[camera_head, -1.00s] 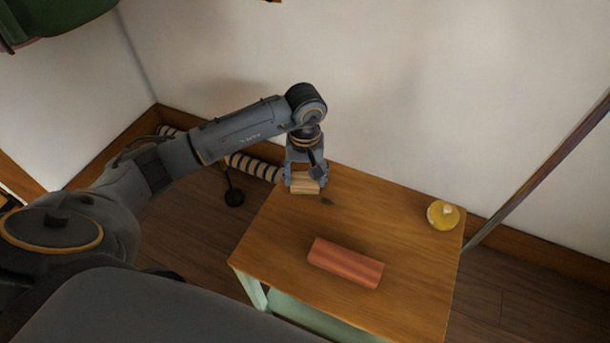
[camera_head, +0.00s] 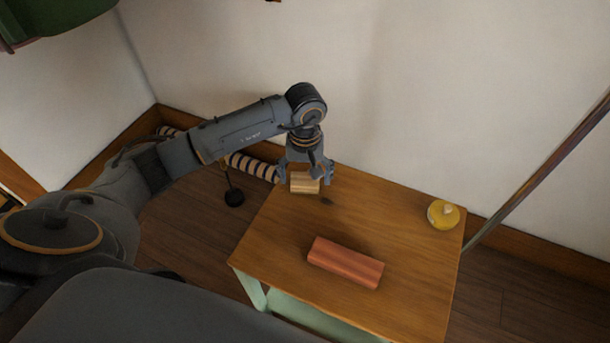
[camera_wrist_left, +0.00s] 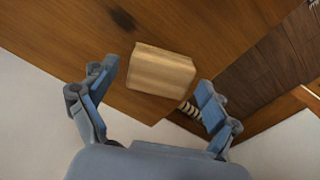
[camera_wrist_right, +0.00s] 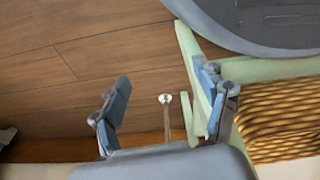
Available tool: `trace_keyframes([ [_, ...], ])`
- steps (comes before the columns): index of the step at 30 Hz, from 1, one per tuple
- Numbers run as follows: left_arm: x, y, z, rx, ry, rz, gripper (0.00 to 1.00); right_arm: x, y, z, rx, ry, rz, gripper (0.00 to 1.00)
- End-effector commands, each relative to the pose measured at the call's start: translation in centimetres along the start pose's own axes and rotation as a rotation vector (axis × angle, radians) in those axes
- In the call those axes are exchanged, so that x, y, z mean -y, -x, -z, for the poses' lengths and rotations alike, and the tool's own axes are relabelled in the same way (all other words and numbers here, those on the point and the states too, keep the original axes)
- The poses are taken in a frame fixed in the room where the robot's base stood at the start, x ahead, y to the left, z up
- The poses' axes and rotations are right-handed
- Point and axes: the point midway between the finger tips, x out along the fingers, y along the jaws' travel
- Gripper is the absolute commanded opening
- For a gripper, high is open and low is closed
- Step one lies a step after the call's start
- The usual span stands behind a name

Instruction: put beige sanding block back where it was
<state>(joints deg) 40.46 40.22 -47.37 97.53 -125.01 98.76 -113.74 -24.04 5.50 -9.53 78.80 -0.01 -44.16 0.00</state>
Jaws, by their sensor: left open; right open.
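The beige sanding block (camera_head: 304,183) rests on the wooden table (camera_head: 400,262), near its far left corner. It also shows in the left wrist view (camera_wrist_left: 161,70), between and just beyond the spread fingers. My left gripper (camera_head: 305,180) is open, with a finger on each side of the block and a visible gap to each. A small dark mark (camera_head: 327,201) lies on the tabletop beside the block. My right gripper (camera_wrist_right: 166,108) is open and empty, seen only in its wrist view, near a pale green table leg and the floor.
A reddish block (camera_head: 345,262) lies near the table's front. A yellow round object (camera_head: 443,214) sits at the right edge. A striped roll (camera_head: 253,167) lies on the floor by the wall behind the table. The middle of the tabletop is clear.

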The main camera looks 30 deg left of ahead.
Motion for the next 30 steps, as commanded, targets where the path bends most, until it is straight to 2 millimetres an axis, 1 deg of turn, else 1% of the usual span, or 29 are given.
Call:
trace_keyframes([
  [3, 0.0, 0.3, 0.0, 0.000, 0.000, 0.000, 0.88, -0.1, 0.0, 0.0, -0.003, 0.001, -0.001, 0.73],
  [5, 0.0, 0.8, 0.1, -0.003, 0.000, -0.001, 0.88, -0.1, -0.7, -0.4, 0.002, 0.003, -0.001, 0.73],
  [15, 0.0, 8.3, 0.1, -0.006, 0.000, -0.001, 0.88, 0.0, -1.4, -1.7, 0.012, 0.005, 0.000, 0.73],
  [19, 0.0, 10.5, 0.1, -0.003, 0.000, 0.000, 0.88, 0.0, -1.6, -2.0, 0.010, 0.006, 0.000, 0.73],
  [21, 0.0, 11.3, 0.1, -0.003, 0.001, -0.001, 0.88, 0.0, -1.6, -2.1, 0.011, 0.006, 0.000, 0.73],
  [24, 0.0, 12.0, 0.0, 0.000, 0.000, 0.000, 0.88, 0.0, -1.8, -2.4, 0.016, 0.006, 0.000, 0.73],
  [30, 0.0, 12.3, 0.0, 0.000, 0.000, 0.001, 0.88, 0.0, -1.9, -2.7, 0.021, 0.007, 0.000, 0.73],
])
